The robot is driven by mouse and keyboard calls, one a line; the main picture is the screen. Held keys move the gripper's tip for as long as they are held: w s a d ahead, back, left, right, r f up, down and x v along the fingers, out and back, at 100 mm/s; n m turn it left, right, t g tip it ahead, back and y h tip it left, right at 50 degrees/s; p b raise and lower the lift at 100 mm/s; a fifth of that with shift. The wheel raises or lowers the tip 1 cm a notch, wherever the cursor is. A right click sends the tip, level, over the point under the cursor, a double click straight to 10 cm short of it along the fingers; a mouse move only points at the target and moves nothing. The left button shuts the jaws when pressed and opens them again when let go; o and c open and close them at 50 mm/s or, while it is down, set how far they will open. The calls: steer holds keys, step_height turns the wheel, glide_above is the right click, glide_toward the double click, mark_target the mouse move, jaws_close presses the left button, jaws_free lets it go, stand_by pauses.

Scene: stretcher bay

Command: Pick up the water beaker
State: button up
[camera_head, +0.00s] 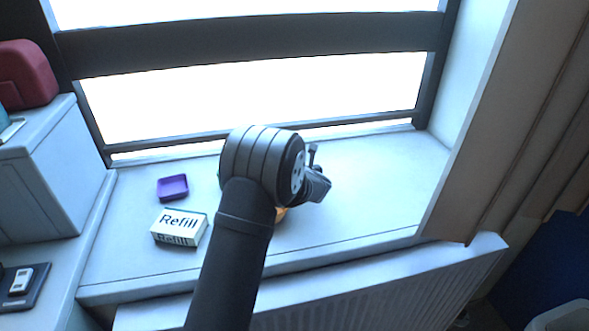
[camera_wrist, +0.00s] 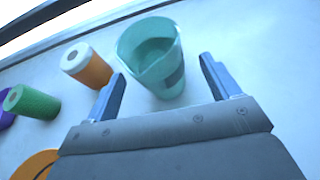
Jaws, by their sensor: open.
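The water beaker (camera_wrist: 152,50) is a translucent teal cup in the wrist view, standing on the pale sill. It lies ahead of my gripper (camera_wrist: 162,68), whose two fingers are spread apart with nothing held between them. The beaker appears between the finger lines, a little beyond the tips and nearer the left finger. I see no clear contact. In the head view my gripper (camera_head: 314,178) points away to the right, and my own arm hides most of the beaker.
In the wrist view, an orange cylinder with a white top (camera_wrist: 92,68) stands close left of the beaker, with a green cylinder (camera_wrist: 36,102) farther left. An orange round thing (camera_wrist: 36,165) is at lower left. The head view shows a purple tray (camera_head: 172,187) and a Refill box (camera_head: 180,228). The sill's right is clear.

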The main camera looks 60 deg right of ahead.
steer(key=x, duration=0.4)
steer(key=shift+w+a+f, duration=0.1)
steer(key=shift+w+f, duration=0.05)
steer(key=shift+f, duration=0.05)
steer(key=c, duration=1.1)
steer(key=shift+r, duration=0.2)
steer(key=shift+c, duration=0.2)
steer(key=shift+r, duration=2)
steer(key=s+a+r, duration=0.1)
steer(key=s+r, duration=0.5)
steer(key=s, duration=0.5)
steer(key=shift+s+a+r, duration=0.2)
steer(key=shift+a+r, duration=0.15)
